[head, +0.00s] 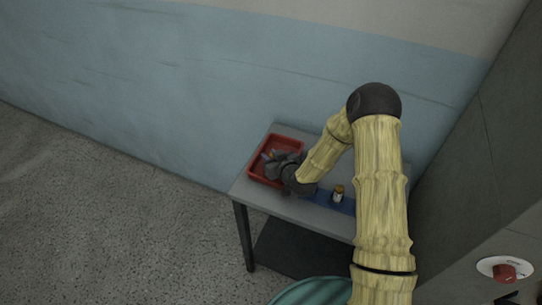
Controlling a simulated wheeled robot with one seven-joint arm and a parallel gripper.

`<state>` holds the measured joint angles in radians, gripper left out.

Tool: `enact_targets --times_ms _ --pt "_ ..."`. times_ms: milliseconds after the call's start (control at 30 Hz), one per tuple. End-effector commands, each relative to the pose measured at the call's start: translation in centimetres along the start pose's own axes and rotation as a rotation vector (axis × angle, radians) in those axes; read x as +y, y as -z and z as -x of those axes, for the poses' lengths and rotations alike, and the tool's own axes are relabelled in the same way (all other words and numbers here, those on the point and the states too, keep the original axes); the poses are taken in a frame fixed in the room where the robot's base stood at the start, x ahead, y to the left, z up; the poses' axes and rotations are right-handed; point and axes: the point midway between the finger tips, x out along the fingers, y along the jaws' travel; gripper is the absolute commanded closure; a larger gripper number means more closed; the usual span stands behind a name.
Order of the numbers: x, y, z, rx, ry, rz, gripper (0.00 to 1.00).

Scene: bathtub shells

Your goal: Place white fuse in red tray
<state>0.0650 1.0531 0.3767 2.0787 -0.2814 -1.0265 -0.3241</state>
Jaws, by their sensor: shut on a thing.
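The red tray (256,178) sits at the left end of a grey table. My gripper (272,160) is inside or just above the tray's outline, reaching in from the right. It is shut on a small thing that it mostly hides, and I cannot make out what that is. Small orange and blue bits show near the fingertips, too small to identify. A small white bottle-like piece with an orange-brown top (338,194) stands upright on a blue mat (320,197), right of my gripper. I cannot tell whether any visible piece is the white fuse.
The grey table (240,189) stands against the blue-and-white wall (160,90). A teal round rim (310,292) shows at the bottom. Open speckled floor (110,230) lies to the left.

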Motion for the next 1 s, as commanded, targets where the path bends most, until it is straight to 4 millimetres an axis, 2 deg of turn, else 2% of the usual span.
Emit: enact_targets --times_ms 100,133,200,233,667,867,1000 --pt "0.0 -0.4 -0.2 0.0 0.0 0.0 0.98" --pt "0.0 -0.2 -0.1 0.0 0.0 0.0 0.7" --pt "0.0 -0.2 -0.1 -0.001 0.0 0.0 0.56" --pt "0.0 -0.2 -0.1 -0.001 0.001 0.0 0.54" --pt "0.0 0.0 0.3 -0.001 0.0 0.0 0.54" --pt "0.0 -0.1 3.0 -0.001 0.0 0.0 0.54" --pt "0.0 -0.1 5.5 -0.002 -0.001 0.0 0.54"
